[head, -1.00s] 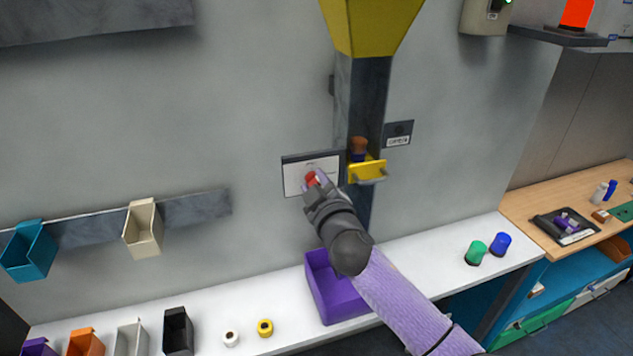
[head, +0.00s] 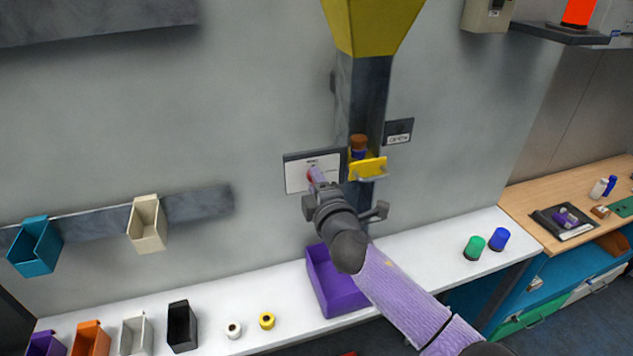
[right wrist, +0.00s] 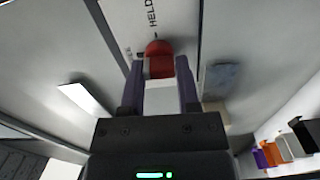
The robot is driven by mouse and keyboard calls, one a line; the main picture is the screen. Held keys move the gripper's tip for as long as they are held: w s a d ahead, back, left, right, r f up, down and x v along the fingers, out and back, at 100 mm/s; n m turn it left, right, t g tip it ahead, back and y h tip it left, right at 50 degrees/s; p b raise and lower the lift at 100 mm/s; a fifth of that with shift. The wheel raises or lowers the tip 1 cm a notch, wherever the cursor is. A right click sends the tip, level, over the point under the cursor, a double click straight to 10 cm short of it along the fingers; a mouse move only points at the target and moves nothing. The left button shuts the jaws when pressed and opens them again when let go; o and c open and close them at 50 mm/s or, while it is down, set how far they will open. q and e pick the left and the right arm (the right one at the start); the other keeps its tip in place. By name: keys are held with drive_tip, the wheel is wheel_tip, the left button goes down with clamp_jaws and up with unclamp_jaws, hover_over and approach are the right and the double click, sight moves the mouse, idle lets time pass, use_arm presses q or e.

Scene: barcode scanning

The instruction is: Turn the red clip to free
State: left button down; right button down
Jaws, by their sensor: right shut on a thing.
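The red clip (right wrist: 159,58) shows in the right wrist view between the two purple fingers of my right gripper (right wrist: 160,75). It sits on a white panel (right wrist: 125,12) where the word "HELD" can be read beside it; other lettering lies to the left and is partly cut. In the head view the panel (head: 297,178) is a white card with a dark edge on the wall, and my right gripper (head: 316,176) reaches it, shut on the clip and hiding most of it. The left gripper is not in view.
A yellow hopper (head: 372,25) stands above a dark post, with a yellow bracket (head: 369,168) holding a brown-topped bottle (head: 358,143) just right of the panel. A purple bin (head: 335,290) stands on the white counter below. Green (head: 474,247) and blue (head: 499,239) items stand to the right.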

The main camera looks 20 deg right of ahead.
drive_tip(key=shift+n, duration=0.3)
idle(0.4)
drive_tip(key=shift+c, duration=1.7)
unclamp_jaws()
drive_tip(key=shift+s, duration=0.1)
drive_tip(key=s, duration=0.9)
drive_tip(key=shift+s+d+b, duration=0.15)
drive_tip(key=shift+s+b, duration=0.2)
